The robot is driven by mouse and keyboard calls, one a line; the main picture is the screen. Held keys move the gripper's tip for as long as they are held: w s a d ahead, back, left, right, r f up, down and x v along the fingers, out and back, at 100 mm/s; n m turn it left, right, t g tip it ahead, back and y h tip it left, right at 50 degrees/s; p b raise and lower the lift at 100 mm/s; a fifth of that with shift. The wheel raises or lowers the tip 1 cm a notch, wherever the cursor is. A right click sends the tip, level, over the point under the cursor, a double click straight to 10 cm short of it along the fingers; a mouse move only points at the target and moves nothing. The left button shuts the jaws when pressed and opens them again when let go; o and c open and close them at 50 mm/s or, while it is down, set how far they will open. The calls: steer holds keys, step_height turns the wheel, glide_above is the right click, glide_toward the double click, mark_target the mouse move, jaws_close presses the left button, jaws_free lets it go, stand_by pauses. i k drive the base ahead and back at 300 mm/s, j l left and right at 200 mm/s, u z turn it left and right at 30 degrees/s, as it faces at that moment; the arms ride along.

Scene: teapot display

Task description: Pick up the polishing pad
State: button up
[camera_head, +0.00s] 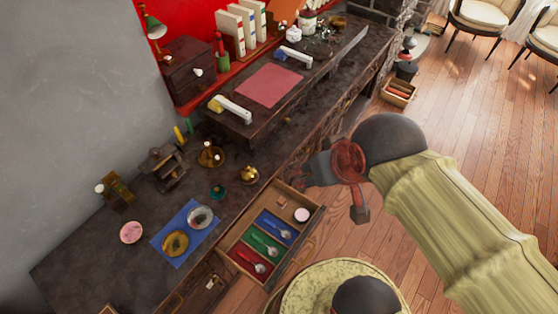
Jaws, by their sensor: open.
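The polishing pad is not certain in the camera_head view. One candidate is a small pale pink round piece (302,214) in the open drawer (238,228). Another is a pink speckled disc (131,232) on the counter at the left. A small brown block (282,202) lies near the pale round piece in the drawer. My gripper (336,193) is open and appears empty, up and to the right of the drawer in the picture. Its height above the drawer is hard to tell.
The drawer also holds spoons in blue (274,227), green (261,243) and red (249,261) compartments. A blue mat (185,233) with two round items lies on the dark counter (75,260). A raised bench (225,118) stands behind. Wooden floor (470,120) is open at right.

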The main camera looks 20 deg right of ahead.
mark_target(281, 202)
steer(key=i+l+u, duration=0.1)
steer(key=l+u, duration=0.15)
steer(key=u, duration=0.15)
steer(key=i+l+u, duration=0.1)
steer(key=l+u, duration=0.4)
steer(key=u, duration=0.25)
